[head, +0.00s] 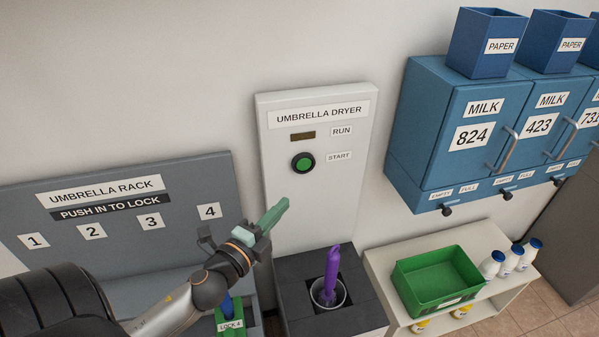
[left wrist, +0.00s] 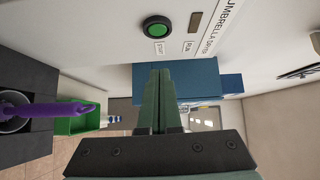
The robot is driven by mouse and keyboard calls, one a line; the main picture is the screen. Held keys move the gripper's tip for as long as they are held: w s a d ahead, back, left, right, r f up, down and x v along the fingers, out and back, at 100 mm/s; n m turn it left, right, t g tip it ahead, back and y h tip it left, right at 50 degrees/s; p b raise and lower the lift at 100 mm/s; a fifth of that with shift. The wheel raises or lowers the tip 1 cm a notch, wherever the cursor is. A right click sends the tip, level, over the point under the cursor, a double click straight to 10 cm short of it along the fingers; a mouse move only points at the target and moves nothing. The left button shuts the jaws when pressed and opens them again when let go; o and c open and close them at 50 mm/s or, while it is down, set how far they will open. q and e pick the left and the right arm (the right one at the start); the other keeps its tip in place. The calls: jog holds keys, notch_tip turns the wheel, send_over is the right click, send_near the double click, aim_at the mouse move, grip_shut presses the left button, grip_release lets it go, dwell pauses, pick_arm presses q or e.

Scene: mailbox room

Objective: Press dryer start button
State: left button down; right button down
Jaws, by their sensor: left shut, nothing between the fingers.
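The green start button (head: 303,163) sits in a black ring on the white umbrella dryer panel (head: 337,189), beside the START label. It also shows in the left wrist view, the green button (left wrist: 156,30) lying above the fingertips. My left gripper (head: 283,204) is shut and empty, below and left of the button in the head view and apart from it. Its closed green fingers (left wrist: 160,75) show in the left wrist view. A dark run window (head: 303,136) is above the button. A purple umbrella (head: 332,275) stands in the dryer's round opening below. My right gripper is not in view.
At the right are blue milk boxes (head: 460,125) on the wall and a shelf with a green crate (head: 437,280) and milk bottles (head: 510,260).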

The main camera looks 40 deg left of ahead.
pick_arm(q)
jog(key=p, duration=0.2)
send_near(308, 164)
jog(key=w+d, duration=0.3)
jog(key=shift+w+a, duration=1.35)
jog(key=shift+a, duration=0.3)
